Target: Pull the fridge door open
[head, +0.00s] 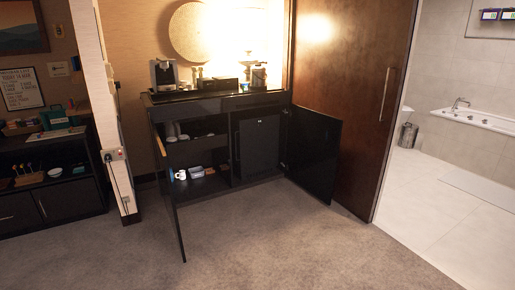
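The minibar cabinet stands ahead of me, dark and glossy. The fridge door (258,148) is a black panel in its right compartment, with a small light mark near the top. It looks shut; no handle can be made out. The right cabinet door (313,152) stands swung open to the right of the fridge. The left cabinet door (168,190) stands open toward me, seen nearly edge-on. Neither of my grippers is in view.
White cups (180,175) and small items sit on the left shelves. A coffee machine (164,74) stands on the cabinet top. A brown wooden door (350,95) stands at the right, beyond the cabinet door. The carpet (255,235) in front is clear.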

